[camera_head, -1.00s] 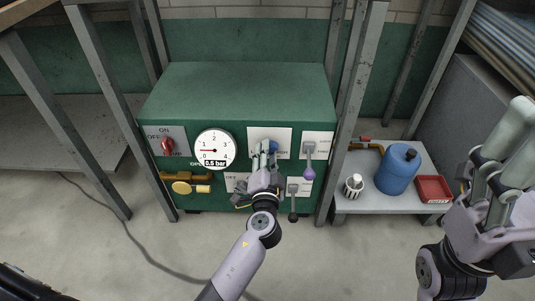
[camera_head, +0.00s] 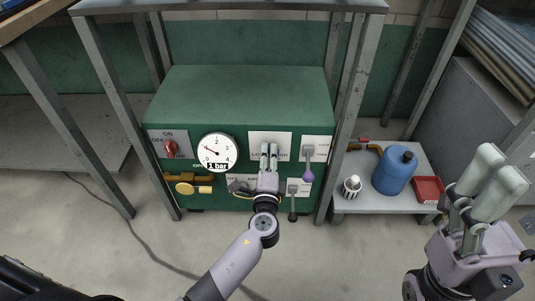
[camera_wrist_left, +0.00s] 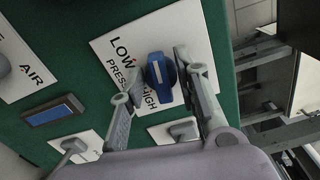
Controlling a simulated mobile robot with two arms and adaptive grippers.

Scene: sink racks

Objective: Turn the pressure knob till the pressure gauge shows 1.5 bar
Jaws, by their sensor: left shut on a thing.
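The pressure gauge (camera_head: 217,152) is a white dial on the green cabinet front, and its label reads 1 bar. The blue pressure knob (camera_wrist_left: 160,76) with a white mark sits on a white plate lettered LOW, HIGH and PRESSURE (camera_wrist_left: 190,30). My left gripper (camera_head: 269,150) is at that plate, shut on the knob, with one finger on each side of it in the left wrist view. In the head view its fingers hide the knob. My right gripper (camera_head: 490,185) hangs at the right, away from the cabinet; its finger gap is unclear.
The green cabinet (camera_head: 240,95) also carries a red switch (camera_head: 171,149), a yellow valve (camera_head: 186,188), and levers with purple (camera_head: 308,175) and dark knobs. Metal posts frame the cabinet.

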